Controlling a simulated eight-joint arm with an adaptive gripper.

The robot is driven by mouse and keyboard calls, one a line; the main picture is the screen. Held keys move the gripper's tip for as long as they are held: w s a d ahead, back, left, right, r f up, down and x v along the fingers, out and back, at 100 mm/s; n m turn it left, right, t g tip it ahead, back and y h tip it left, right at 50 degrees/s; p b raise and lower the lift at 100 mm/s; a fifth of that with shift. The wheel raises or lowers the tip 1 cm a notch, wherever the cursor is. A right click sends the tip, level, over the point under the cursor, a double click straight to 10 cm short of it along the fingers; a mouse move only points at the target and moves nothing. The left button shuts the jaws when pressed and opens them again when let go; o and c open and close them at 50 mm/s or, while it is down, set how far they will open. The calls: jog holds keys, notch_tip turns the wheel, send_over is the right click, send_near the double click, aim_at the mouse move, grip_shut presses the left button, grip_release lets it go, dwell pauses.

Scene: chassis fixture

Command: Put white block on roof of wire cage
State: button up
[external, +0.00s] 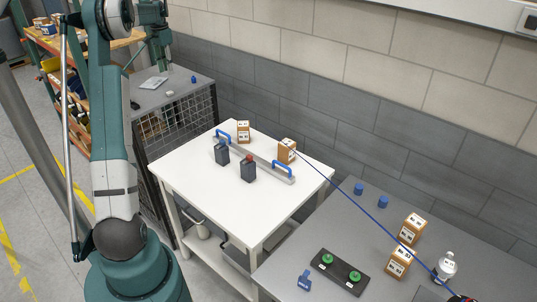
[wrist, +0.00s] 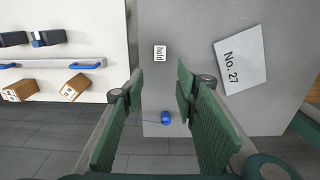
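The wire cage (external: 178,122) stands at the left behind the white table, with a flat grey roof (external: 180,97). A small white block (wrist: 160,53) marked "hold" lies on this grey roof in the wrist view; it shows as a small pale spot (external: 170,93) in the external view. My gripper (external: 166,68) is above the roof, apart from the block. In the wrist view my gripper (wrist: 161,74) has its two green fingers spread, with nothing between them. The block appears just beyond the fingertips.
A flat plate marked "No. 27" (wrist: 241,62) and a blue cap (wrist: 166,117) also lie on the roof. The white table (external: 188,171) holds a bar with blue handles, dark containers and small boxes. A brick wall runs behind.

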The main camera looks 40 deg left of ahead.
jog(key=shift+d, duration=0.1)
jog(key=w+d+r+t, duration=0.1)
jog(key=d+r, duration=0.3)
jog(key=d, duration=0.7)
jog(key=d+r+y, duration=0.1)
jog(key=d+r, duration=0.2)
jog(key=d, duration=0.7)
jog(key=w+d+r+t, duration=0.1)
jog(key=d+r, duration=0.3)
jog(key=d, duration=0.7)
jog(key=s+d+r+t, duration=0.1)
jog(key=s+d, duration=0.3)
jog(key=d, duration=0.7)
jog(key=s+d+t, duration=0.1)
jog(key=s+d, duration=0.3)
jog(key=d, duration=0.6)
jog(key=s+d+f+t, duration=0.1)
jog(key=s+d+f, duration=0.3)
jog(key=s+d, duration=0.2)
jog(key=s+d+f+t, duration=0.1)
jog(key=s+d+f, duration=0.2)
jog(key=s+d, duration=0.4)
jog(key=s+d+f+t+h, duration=0.1)
jog(key=s+d+f, duration=0.3)
jog(key=s+d, duration=0.3)
jog(key=shift+s+d+f, duration=0.15)
jog(key=shift+d+f, duration=0.2)
jog(key=shift+d, duration=0.55)
